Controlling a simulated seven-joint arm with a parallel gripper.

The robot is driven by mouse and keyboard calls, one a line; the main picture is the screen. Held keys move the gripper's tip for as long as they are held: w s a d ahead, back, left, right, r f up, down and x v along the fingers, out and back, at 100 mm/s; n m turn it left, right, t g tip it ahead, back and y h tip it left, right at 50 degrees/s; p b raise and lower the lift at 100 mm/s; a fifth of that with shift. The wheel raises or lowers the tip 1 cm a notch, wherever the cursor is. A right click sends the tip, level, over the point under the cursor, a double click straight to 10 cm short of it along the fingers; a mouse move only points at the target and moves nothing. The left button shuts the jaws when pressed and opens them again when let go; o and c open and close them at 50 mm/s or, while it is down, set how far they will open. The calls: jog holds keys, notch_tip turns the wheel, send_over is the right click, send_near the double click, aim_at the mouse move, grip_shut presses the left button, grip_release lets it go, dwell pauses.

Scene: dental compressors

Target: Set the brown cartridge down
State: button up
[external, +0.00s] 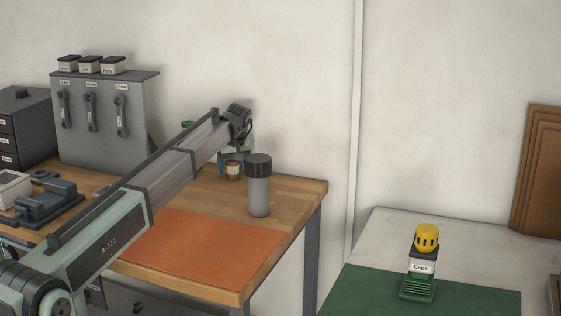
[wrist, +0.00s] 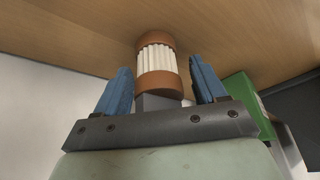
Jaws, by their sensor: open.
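The brown cartridge (wrist: 158,68) has brown end caps and a white pleated middle. In the wrist view it is between the two blue fingers of my gripper (wrist: 159,75), with a visible gap on both sides. Its far end is at the wooden bench top (wrist: 75,30); I cannot tell exact contact. In the external view the cartridge (external: 233,170) shows small at the back of the bench, below my gripper (external: 233,158) and partly hidden by it. My gripper is open around it. A grey block shows behind the cartridge's near end in the wrist view.
A grey canister with a dark lid (external: 259,186) stands just right of the cartridge. An orange mat (external: 200,248) lies clear in front. A green box (wrist: 242,95) is right of the fingers in the wrist view. A grey tool panel (external: 105,135) stands at left.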

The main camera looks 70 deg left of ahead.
jog(key=shift+r, duration=0.1)
jog(key=v, duration=1.2)
dwell(0.4)
